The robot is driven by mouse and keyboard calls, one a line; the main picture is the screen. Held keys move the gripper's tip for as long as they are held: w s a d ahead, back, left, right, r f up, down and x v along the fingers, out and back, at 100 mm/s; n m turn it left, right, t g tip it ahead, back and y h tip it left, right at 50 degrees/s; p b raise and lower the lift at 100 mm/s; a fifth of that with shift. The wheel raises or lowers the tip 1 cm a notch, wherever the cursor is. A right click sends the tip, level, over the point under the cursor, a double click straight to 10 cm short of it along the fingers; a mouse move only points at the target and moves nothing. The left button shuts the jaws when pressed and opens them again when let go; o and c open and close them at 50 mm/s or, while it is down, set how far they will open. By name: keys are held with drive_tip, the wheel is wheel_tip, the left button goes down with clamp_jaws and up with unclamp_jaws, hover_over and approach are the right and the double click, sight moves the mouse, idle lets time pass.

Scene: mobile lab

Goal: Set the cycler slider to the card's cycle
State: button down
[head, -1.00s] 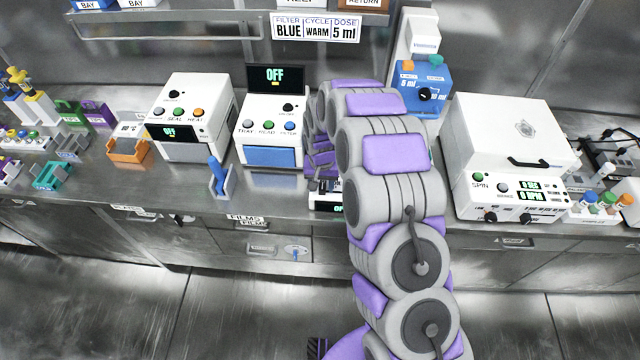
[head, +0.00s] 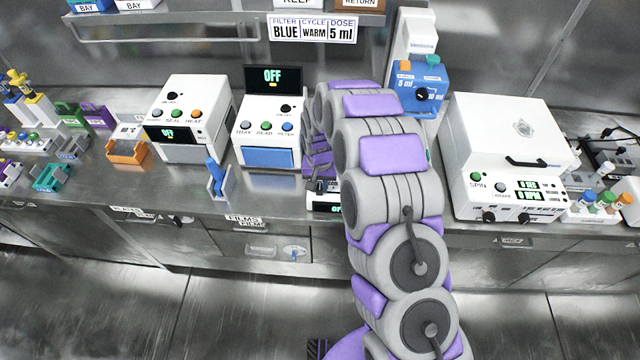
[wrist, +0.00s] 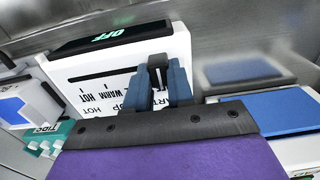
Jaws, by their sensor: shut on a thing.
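The card (head: 314,29) on the back wall reads FILTER BLUE, CYCLE WARM, DOSE 5 ml. The cycler (wrist: 85,70) is a white box in the wrist view, with a dark display (wrist: 108,37) showing OFF and a slot with upside-down HOT and WARM labels. My gripper (wrist: 160,90) has its blue-grey fingers closed on the dark slider knob (wrist: 157,62). The knob is to the right of the WARM label in this view; its exact mark is hidden by the fingers. In the head view my arm hides most of the cycler (head: 322,208).
A white reader (head: 268,130) with an OFF screen stands left of my arm, beside a sealer (head: 188,115). A blue dispenser (head: 422,85) is behind the arm. A spinning machine (head: 510,150) stands to the right. A blue-handled item (head: 217,178) stands near the bench front.

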drive_tip(key=d+p, duration=0.1)
drive_tip(key=d, duration=0.7)
drive_tip(key=shift+s+d, duration=0.1)
drive_tip(key=shift+s, duration=0.05)
drive_tip(key=c, duration=1)
unclamp_jaws()
drive_tip(key=shift+a, duration=0.2)
drive_tip(key=shift+o, duration=0.2)
drive_tip(key=shift+d+r, duration=0.1)
wheel_tip(320, 180, up, 17)
drive_tip(key=p, duration=0.2)
